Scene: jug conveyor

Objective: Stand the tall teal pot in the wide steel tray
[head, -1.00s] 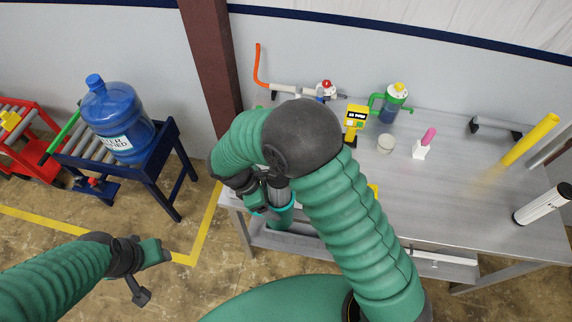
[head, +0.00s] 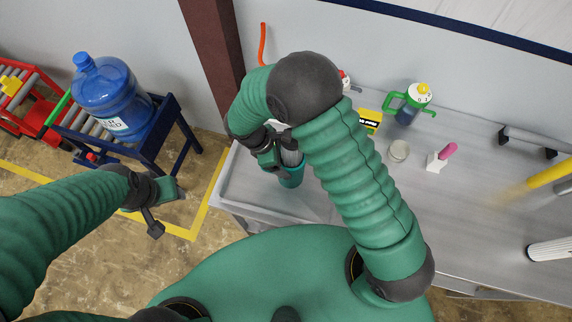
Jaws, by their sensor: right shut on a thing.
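My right gripper (head: 272,152) is shut on the teal pot (head: 292,178), which is partly hidden by the gripper and arm. The pot looks roughly upright, with a grey cylindrical part showing above its teal body. It is over the left end of the steel bench, where a wide shallow steel surface with a raised rim, seemingly the tray (head: 236,192), shows. I cannot tell whether the pot's base touches it. My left gripper (head: 164,207) is open and empty, over the floor left of the bench.
A blue water jug (head: 112,95) sits on a roller stand at left. A brown post (head: 213,60) rises behind.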

